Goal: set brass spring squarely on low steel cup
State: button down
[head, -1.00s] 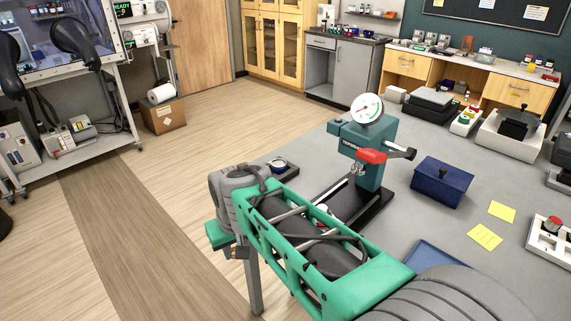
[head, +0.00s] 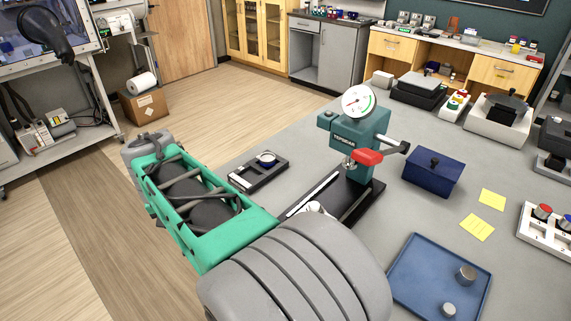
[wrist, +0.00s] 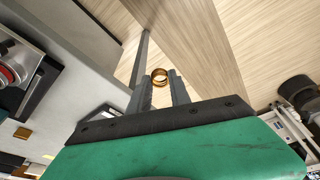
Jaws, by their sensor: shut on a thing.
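The brass spring (wrist: 160,77) is a small gold ring-like coil between the two grey fingertips of my gripper (wrist: 161,87) in the wrist view. My gripper is shut on it, beyond the table edge with the floor behind. In the head view my arm hides the spring and fingers. A teal tester with a dial (head: 359,128) and red-handled lever stands on a black base (head: 364,197). A pale round piece (head: 315,207) on that base is partly hidden by my arm; I cannot tell whether it is the low steel cup.
A black holder with a round dish (head: 267,158) sits left of the tester. A blue lidded box (head: 433,171) and yellow notes (head: 477,227) lie to its right. A blue tray (head: 417,255) holds two small metal cylinders. Grey table (head: 300,133) is clear behind the holder.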

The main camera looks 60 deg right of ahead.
jog(key=s+d+r+m+g+h+p, duration=0.1)
jog(key=s+d+r+m, duration=0.3)
jog(key=d, duration=0.3)
jog(key=s+d+r+m+g+p, duration=0.1)
jog(key=s+d+m, duration=0.35)
jog(key=d, duration=0.25)
notch_tip(320, 180, up, 5)
jog(key=m+g+p, duration=0.1)
jog(key=m, duration=0.7)
send_over(315, 204)
jog(key=shift+w+a+f+n, duration=0.1)
jog(key=shift+a+f+n, duration=0.1)
jog(key=shift+a+n, duration=0.1)
jog(key=shift+a, duration=0.1)
jog(key=shift+g, duration=0.3)
notch_tip(315, 204, down, 6)
jog(key=b, duration=0.5)
jog(key=shift+f+b, duration=1.05)
jog(key=shift+b, duration=0.35)
jog(key=c, duration=1.1)
grip_release()
jog(key=shift+r, duration=0.1)
jog(key=shift+w+r, duration=0.1)
jog(key=p+v, duration=0.3)
jog(key=v, duration=0.4)
jog(key=shift+r, duration=0.3)
